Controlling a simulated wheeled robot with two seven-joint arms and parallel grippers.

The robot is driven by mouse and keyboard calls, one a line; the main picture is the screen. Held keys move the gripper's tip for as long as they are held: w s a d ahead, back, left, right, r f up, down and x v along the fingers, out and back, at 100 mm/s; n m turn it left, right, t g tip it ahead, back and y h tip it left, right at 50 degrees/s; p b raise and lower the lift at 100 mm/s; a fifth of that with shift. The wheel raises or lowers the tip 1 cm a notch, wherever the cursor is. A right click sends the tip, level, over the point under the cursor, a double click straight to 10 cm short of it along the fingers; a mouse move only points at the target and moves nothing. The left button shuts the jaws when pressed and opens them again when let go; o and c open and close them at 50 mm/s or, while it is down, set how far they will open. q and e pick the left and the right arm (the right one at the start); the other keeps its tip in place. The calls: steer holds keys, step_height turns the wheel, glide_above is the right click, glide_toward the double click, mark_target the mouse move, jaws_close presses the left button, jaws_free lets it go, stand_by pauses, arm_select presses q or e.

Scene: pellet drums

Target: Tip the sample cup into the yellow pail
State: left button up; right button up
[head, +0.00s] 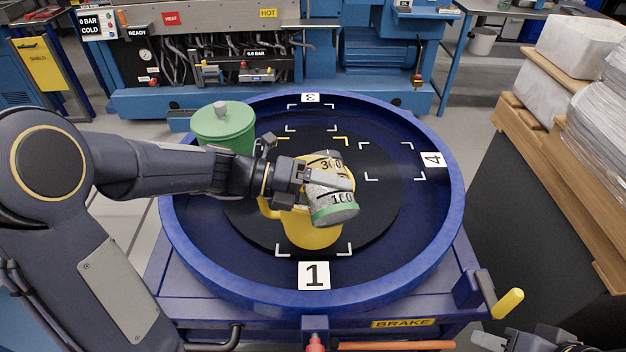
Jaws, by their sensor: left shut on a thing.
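The sample cup (336,194) is pale and speckled, with black 300 and 100 marks and a green band at its lower right end. My left gripper (318,180) is shut on it and holds it tilted above the yellow pail (311,232). The 300 mark is at the upper left and the 100 near the green end. The pail stands on the black centre of the blue turntable, near label 1. The cup and gripper hide much of its opening and its inside.
A green lidded drum (223,127) stands on the turntable at the back left, just behind my left arm. The blue turntable rim (447,215) surrounds everything. White corner marks near label 4 (431,159) frame an empty spot. A pallet stack (560,110) is at the right.

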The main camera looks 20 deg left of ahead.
arm_select(q)
steer(key=shift+w+r+h, duration=0.1)
steer(key=shift+r+h, duration=0.15)
steer(key=shift+h, duration=0.05)
steer(key=shift+w+a+f+n+p, duration=0.2)
steer(key=shift+w+a+n+p, duration=0.45)
steer(key=shift+p, duration=0.9)
steer(key=shift+w+r+n+g+h+p, duration=0.4)
steer(key=shift+r+n+h+p, duration=0.35)
steer(key=shift+p, duration=1.25)
steer(key=shift+w+a+f+n+p, duration=0.15)
steer(key=shift+f+n+p, duration=0.4)
steer(key=shift+p, duration=0.35)
